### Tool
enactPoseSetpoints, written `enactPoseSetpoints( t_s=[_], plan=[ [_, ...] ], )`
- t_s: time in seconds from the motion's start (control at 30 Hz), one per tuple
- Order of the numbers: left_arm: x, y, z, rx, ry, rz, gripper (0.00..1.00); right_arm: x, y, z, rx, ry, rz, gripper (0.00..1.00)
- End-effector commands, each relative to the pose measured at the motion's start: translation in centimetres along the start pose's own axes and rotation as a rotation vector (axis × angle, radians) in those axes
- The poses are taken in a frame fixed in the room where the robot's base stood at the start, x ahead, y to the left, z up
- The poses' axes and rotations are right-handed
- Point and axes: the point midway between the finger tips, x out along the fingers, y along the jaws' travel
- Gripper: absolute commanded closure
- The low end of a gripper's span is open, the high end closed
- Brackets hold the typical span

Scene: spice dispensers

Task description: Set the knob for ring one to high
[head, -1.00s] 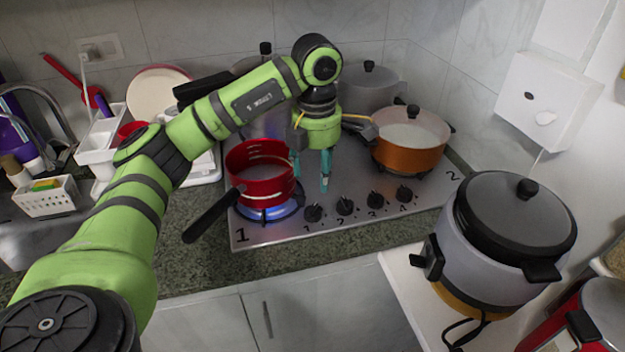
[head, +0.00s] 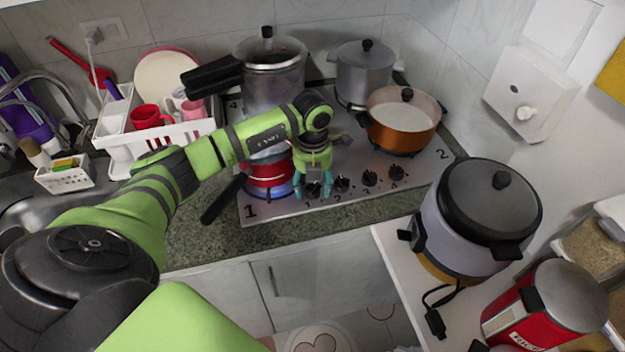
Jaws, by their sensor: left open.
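The steel stove (head: 430,167) has a row of several black knobs along its front edge. The leftmost knob (head: 313,190) shows between the fingertips of my left gripper (head: 313,187). The gripper points down, open, with one teal finger on each side of that knob. I cannot tell whether the fingers touch it. The red pot (head: 268,176) stands on ring one, partly hidden by my left arm, with blue flame under it. The printed "1" (head: 250,211) is at the stove's front left corner. My right gripper is not in view.
The pot's black handle (head: 224,199) sticks out over the counter front. An orange pan (head: 403,127), a pressure cooker (head: 272,80) and a grey pot (head: 364,72) stand on the other rings. A rice cooker (head: 448,225) is at the right.

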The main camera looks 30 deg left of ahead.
Motion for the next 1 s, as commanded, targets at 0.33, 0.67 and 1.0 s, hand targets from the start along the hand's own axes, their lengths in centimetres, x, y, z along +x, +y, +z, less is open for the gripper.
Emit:
enactPoseSetpoints(
  t_s=[0.33, 0.67, 1.0],
  plan=[
    [0.2, 0.0, 0.0, 0.002, 0.000, 0.000, 0.66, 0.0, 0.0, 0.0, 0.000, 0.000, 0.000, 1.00],
    [0.4, 0.0, 0.0, 0.027, -0.001, 0.001, 0.95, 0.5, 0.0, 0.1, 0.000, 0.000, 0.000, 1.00],
    [0.2, 0.0, 0.0, 0.114, 0.001, 0.000, 0.95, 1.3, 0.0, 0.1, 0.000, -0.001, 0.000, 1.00]
  ],
)
